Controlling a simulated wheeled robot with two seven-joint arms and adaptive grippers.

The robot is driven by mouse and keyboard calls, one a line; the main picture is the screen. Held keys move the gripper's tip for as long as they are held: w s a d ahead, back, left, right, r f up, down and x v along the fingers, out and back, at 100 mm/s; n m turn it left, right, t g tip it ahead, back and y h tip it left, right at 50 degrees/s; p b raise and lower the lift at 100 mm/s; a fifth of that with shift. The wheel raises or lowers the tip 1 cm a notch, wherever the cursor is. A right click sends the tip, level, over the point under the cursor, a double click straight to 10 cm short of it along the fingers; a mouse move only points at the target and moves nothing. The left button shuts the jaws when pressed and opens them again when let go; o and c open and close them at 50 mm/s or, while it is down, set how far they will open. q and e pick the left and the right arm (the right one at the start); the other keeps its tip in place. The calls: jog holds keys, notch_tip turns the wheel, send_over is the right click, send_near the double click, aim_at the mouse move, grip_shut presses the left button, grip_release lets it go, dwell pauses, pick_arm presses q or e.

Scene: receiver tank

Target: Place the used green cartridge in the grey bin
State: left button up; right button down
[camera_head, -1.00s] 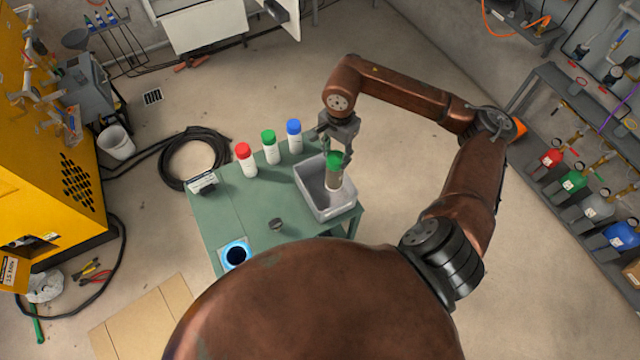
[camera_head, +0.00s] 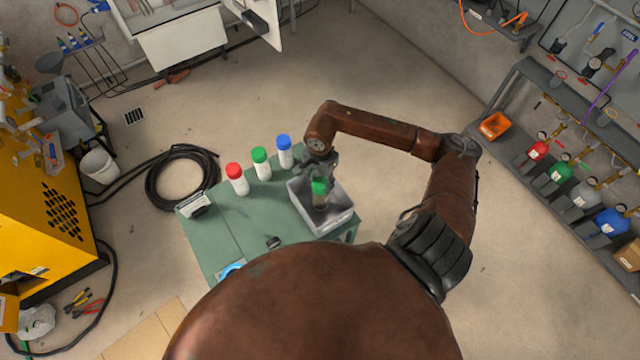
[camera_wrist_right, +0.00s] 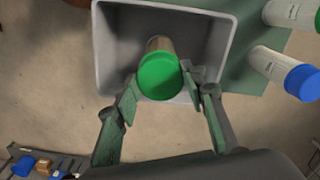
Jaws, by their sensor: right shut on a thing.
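The used green cartridge (camera_head: 320,196) has a green cap and a dull, brownish body. My right gripper (camera_head: 322,180) is shut on it near the cap. The cartridge is upright, over or inside the grey bin (camera_head: 343,222) on the green table. In the right wrist view, the green cap (camera_wrist_right: 159,76) sits between the two fingers of the gripper (camera_wrist_right: 160,92), with the body reaching down into the bin (camera_wrist_right: 215,45). I cannot tell whether its lower end touches the bin floor. My left gripper is not in view.
Clean white cartridges with red (camera_head: 234,171), green (camera_head: 260,156) and blue (camera_head: 284,142) caps stand left of the bin on the table (camera_head: 225,225). A small dark cap-like part (camera_head: 273,242) lies near the front. A blue-ringed opening (camera_head: 230,270) is partly hidden by my body.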

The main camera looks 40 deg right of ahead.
notch_tip(320, 180, down, 2)
jog(key=shift+f, duration=0.1)
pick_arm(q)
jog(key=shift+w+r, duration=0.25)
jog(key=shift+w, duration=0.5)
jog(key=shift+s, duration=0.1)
pick_arm(e)
jog(key=shift+f, duration=0.1)
jog(key=c, duration=1.2)
grip_release()
pick_arm(q)
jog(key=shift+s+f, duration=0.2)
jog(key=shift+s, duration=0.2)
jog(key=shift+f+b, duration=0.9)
jog(key=shift+b, duration=0.1)
pick_arm(e)
notch_tip(320, 180, up, 12)
jog(key=shift+r, duration=0.2)
